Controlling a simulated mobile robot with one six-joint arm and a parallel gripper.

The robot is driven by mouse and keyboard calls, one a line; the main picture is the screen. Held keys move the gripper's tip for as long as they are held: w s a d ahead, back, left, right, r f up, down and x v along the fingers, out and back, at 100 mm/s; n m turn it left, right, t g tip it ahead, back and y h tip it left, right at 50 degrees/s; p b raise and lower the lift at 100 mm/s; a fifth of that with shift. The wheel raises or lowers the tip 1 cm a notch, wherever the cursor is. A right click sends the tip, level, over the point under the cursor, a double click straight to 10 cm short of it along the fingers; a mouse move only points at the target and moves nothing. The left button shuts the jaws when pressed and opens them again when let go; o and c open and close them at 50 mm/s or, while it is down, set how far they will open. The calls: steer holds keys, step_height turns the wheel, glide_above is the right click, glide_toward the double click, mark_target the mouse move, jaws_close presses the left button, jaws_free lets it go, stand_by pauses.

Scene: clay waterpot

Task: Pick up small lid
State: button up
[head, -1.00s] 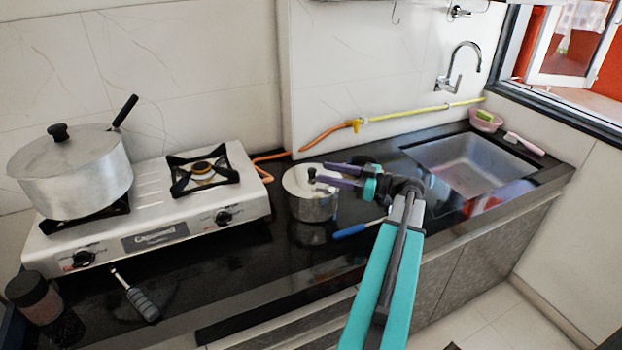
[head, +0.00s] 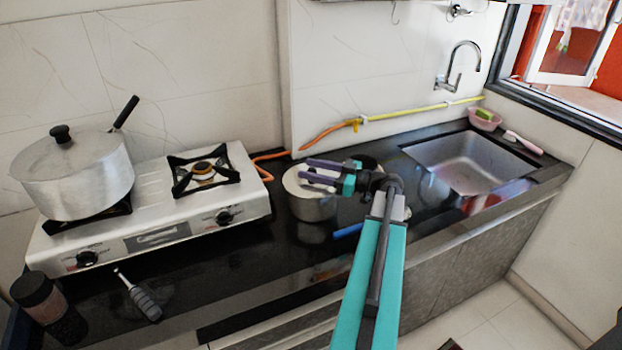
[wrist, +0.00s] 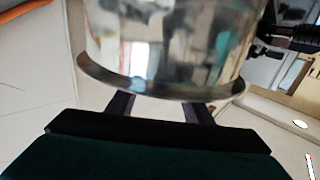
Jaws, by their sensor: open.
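The small lid (head: 297,187) is a round pale metal lid on the small metal pot (head: 312,208), which stands on the black counter right of the stove. My gripper (head: 306,169) is open, and its two dark fingers point left across the lid in the head view. They cover most of the lid's top, so its knob is hard to make out. In the wrist view my fingers (wrist: 162,108) are apart beside the rim of the shiny pot (wrist: 170,50). Whether they touch the lid, I cannot tell.
A large lidded pot (head: 72,175) stands on the left burner of the white stove (head: 150,215). A blue-handled utensil (head: 348,230) lies right of the small pot. A grey-handled tool (head: 145,302) and a jar (head: 38,295) are front left. The sink (head: 470,165) is to the right.

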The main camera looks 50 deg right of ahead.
mark_target(300, 166)
steer(key=shift+p+x, duration=0.7)
steer(key=shift+x, duration=1.3)
steer(key=shift+s+a+r, duration=0.1)
jaws_close()
steer(key=shift+r, duration=0.15)
steer(key=shift+r+b, duration=0.75)
steer(key=shift+r, duration=0.65)
steer(key=shift+s+r, duration=0.15)
steer(key=shift+s, duration=0.2)
steer(key=a+r+b+v, duration=0.1)
steer(key=b+v, duration=0.1)
steer(key=v, duration=0.5)
steer(key=s+a+b+v, duration=0.1)
steer(key=v, duration=0.7)
steer(key=shift+a+r+b, duration=0.25)
steer(key=shift+r+b, duration=0.1)
steer(key=shift+b, duration=0.05)
